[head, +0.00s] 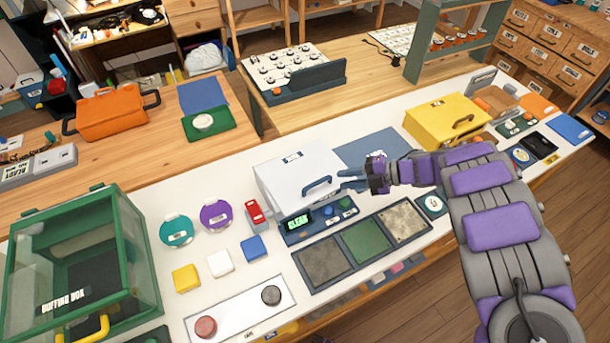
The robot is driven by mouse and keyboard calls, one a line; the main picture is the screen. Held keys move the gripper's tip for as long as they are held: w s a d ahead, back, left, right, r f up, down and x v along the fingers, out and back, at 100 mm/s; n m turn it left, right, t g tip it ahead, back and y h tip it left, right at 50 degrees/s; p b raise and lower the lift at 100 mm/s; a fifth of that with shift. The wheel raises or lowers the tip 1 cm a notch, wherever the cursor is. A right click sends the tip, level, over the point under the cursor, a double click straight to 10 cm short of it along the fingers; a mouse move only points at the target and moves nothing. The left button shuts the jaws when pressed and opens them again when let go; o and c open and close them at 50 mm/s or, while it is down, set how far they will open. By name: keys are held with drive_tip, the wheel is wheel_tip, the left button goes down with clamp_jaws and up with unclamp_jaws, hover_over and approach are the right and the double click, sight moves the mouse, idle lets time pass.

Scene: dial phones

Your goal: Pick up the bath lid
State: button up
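A white box-shaped unit with a white top, which looks like the bath lid (290,170), stands mid-table. A blue bar handle (317,187) is on its right front side. A dark blue panel with a green lit display (298,223) sits at its front. My gripper (345,180) is just right of the handle, with its fingers pointing left toward it. The fingers are small and partly overlap, so their opening and any contact with the handle cannot be made out. The lid appears flat and closed on the unit.
A blue mat (370,149) lies behind my gripper. A yellow box (445,121) stands to the right. A tray of three coloured pads (366,242) lies in front. A green glass box (80,260) stands at the left. Coloured blocks and round lids lie between.

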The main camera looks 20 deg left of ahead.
sight(322, 182)
drive_tip(key=x, duration=0.2)
drive_tip(key=b+x, duration=0.1)
drive_tip(key=x, duration=0.2)
drive_tip(key=shift+s+a, duration=0.3)
drive_tip(key=shift+s, duration=0.05)
drive_tip(key=shift+a+f, duration=0.15)
drive_tip(key=shift+a, duration=0.45)
drive_tip(key=shift+s+d, duration=0.1)
drive_tip(key=shift+d, duration=0.05)
clamp_jaws()
